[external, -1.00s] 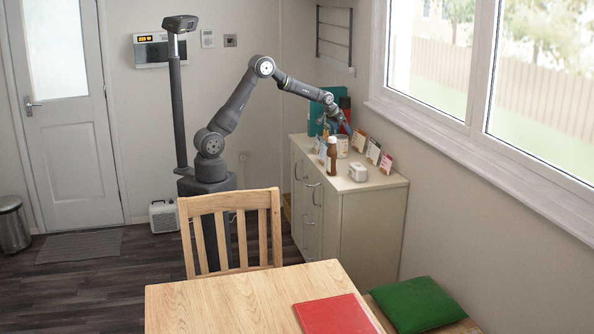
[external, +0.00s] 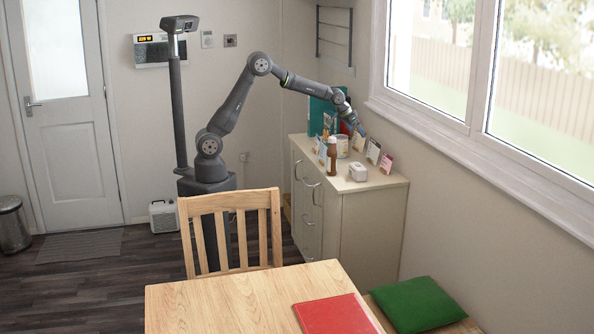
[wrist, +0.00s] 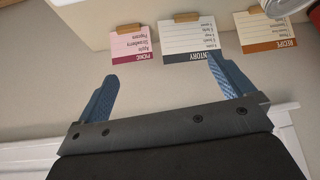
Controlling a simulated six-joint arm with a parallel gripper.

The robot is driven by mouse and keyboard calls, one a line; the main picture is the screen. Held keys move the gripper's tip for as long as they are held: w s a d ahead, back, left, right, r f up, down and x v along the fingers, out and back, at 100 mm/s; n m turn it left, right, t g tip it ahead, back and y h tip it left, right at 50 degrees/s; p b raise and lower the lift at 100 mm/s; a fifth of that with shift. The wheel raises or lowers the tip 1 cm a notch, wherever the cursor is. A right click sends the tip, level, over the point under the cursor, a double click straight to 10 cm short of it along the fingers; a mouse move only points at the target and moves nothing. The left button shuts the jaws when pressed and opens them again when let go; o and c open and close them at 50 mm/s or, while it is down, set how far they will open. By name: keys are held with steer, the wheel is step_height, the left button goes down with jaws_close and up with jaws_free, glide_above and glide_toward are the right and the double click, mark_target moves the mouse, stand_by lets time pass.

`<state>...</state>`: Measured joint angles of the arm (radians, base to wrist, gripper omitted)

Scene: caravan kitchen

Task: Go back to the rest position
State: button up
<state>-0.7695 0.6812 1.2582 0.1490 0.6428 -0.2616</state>
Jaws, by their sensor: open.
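My gripper (external: 354,124) is above the back of the counter, close to the wall by the window. In the wrist view my gripper (wrist: 168,92) is open, with two blue fingers spread wide and nothing between them. Ahead of the fingers stand several note cards: a pink picnic card (wrist: 131,45), an inventory card (wrist: 190,38) and a recipe card (wrist: 267,31), each in a small wooden holder. My arm is stretched out to the right from its column.
The cabinet (external: 372,222) carries a brown bottle (external: 332,157), a white box-shaped item (external: 358,173), a white tub (external: 342,147) and a teal board (external: 320,112). A wooden chair (external: 232,203) and table (external: 220,300) stand in front. The window sill (external: 430,125) is close on the right.

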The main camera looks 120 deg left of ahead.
steer(key=w+d+m+t+h, duration=0.1)
steer(key=w+d+m, duration=0.1)
steer(key=w+d, duration=0.9)
steer(key=w+d+f+m+t+h, duration=0.1)
steer(key=w+d+m, duration=0.2)
steer(key=w+d, duration=0.8)
steer(key=d, duration=0.7)
steer(key=shift+w+d+m+h, duration=0.15)
steer(key=shift+m+h, duration=0.15)
